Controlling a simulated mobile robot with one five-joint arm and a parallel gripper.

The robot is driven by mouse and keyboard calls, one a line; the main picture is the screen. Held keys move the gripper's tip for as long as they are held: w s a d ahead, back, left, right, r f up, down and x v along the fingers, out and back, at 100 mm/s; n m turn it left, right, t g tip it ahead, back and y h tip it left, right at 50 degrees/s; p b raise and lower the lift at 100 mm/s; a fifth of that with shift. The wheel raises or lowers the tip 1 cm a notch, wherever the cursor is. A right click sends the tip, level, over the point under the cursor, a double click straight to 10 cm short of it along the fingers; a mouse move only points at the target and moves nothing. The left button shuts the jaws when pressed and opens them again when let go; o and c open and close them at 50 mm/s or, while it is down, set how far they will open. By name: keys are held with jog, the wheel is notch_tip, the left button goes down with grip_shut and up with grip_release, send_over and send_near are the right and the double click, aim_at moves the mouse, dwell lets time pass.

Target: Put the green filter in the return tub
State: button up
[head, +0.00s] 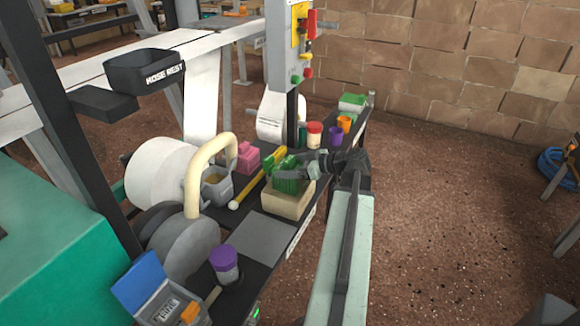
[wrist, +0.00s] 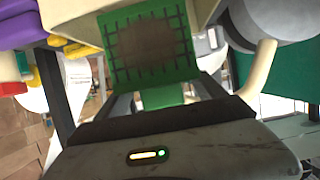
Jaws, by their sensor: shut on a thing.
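The green filter (head: 289,184) is a green block with a dark grid; in the wrist view its face (wrist: 152,48) shows a brown patch in the middle. My gripper (head: 303,168) is shut on it, and the arm reaches in from the right. The filter is at the top of a cream box-shaped tub (head: 287,207) on the dark bench. I cannot tell whether it touches the tub or is partly inside. No label marks this as the return tub. The wrist view shows a cream surface (wrist: 85,18) behind the filter.
A yellow rod (head: 254,184), a grey pot (head: 217,188) and a pink block (head: 247,157) lie left of the tub. A bare grey plate (head: 262,236) is in front. A purple-lidded cup (head: 224,262) stands nearer. Several coloured cups stand behind, including a purple one (head: 335,135).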

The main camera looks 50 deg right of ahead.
notch_tip(320, 180, down, 6)
jog(key=b, duration=0.5)
jog(key=shift+f, duration=0.1)
jog(key=o, duration=1.4)
jog(key=shift+o, duration=0.2)
notch_tip(320, 180, up, 13)
jog(key=p, duration=1.3)
jog(key=shift+r, duration=0.2)
jog(key=shift+f, duration=0.1)
